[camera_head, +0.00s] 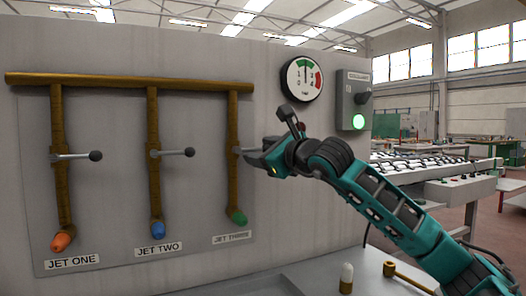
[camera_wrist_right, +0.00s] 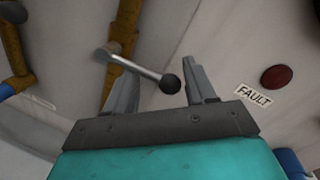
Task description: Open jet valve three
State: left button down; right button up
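The jet three valve lever (camera_head: 237,150) sits on the third brown pipe (camera_head: 233,115), above a green nozzle (camera_head: 238,217) and the JET THREE label (camera_head: 231,237). My right gripper (camera_head: 249,154) is at this lever, coming from the right, and hides its knob in the head view. In the right wrist view, the lever's dark round knob (camera_wrist_right: 170,84) lies between the spread fingers of my right gripper (camera_wrist_right: 160,75), nearer the right finger. The gripper is open; contact with the knob cannot be told. The lever stands crosswise to its pipe. My left gripper is not in view.
The jet one lever (camera_head: 77,156) and jet two lever (camera_head: 172,152) also stand crosswise to their pipes. A gauge (camera_head: 302,79) and a switch box (camera_head: 355,100) with a lit green light are on the right. The wrist view shows a FAULT label (camera_wrist_right: 254,95) beside a red lamp (camera_wrist_right: 277,77).

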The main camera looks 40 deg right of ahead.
grip_shut()
